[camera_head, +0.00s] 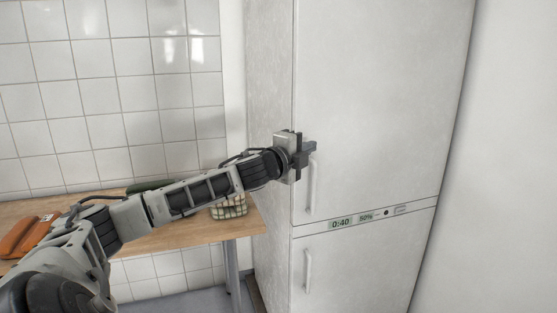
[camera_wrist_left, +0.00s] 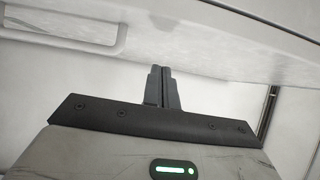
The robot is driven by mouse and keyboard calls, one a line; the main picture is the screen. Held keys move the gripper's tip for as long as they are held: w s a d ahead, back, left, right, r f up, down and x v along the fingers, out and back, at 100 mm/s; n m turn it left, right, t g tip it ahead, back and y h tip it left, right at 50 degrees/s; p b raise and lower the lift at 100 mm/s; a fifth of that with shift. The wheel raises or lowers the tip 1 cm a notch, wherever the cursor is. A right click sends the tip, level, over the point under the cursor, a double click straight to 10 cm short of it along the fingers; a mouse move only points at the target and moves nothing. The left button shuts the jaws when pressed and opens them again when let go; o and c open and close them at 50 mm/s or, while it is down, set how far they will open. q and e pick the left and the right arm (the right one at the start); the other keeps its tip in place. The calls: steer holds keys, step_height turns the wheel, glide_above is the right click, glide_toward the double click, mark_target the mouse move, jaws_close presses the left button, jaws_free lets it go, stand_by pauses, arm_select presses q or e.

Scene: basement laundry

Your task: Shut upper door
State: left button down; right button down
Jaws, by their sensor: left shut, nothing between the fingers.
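The upper door (camera_head: 385,100) of a tall white fridge fills the middle of the head view. It looks flush with the fridge body or nearly so; I cannot tell whether a thin gap is left. Its vertical handle (camera_head: 312,188) is near its left edge, and a handle also shows at the upper left of the left wrist view (camera_wrist_left: 62,40). My left gripper (camera_head: 310,148) is shut and empty, in front of the door's left part by the handle's top. Its fingers (camera_wrist_left: 160,72) point at the white door face; contact is unclear. My right gripper is out of view.
The lower door (camera_head: 355,270) lies below a display strip (camera_head: 370,215) and looks shut. A wooden table (camera_head: 190,236) with a wire basket (camera_head: 230,210) and a orange-brown item (camera_head: 25,235) stands left, partly behind my arm. A white wall (camera_head: 510,150) is at right.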

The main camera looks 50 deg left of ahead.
arm_select(q)
steer(key=s+a, duration=0.1)
steer(key=s, duration=0.6)
steer(key=shift+s+f, duration=0.25)
steer(key=shift+s, duration=0.15)
steer(key=s+d+f+n+g, duration=0.2)
steer(key=s+d+f, duration=0.1)
steer(key=f, duration=0.6)
steer(key=s+d+f+n+g+h, duration=0.1)
steer(key=s+d+f+n, duration=0.2)
steer(key=f, duration=0.6)
steer(key=s+d+f+n+g, duration=0.2)
steer(key=s+d+f, duration=0.2)
steer(key=f, duration=0.4)
steer(key=s+d+f+n+g+h, duration=0.1)
steer(key=s+d+f+n+h, duration=0.1)
steer(key=d, duration=1.1)
steer(key=s+d+f+n+g+h, duration=0.1)
steer(key=s+d+f+n+h, duration=0.1)
steer(key=s+d+f+n, duration=0.3)
steer(key=s+d+f, duration=0.1)
steer(key=s+d, duration=0.2)
steer(key=d, duration=0.4)
steer(key=shift+d+f+h+p, duration=0.25)
steer(key=shift+d+h+p, duration=0.1)
steer(key=shift+h, duration=0.05)
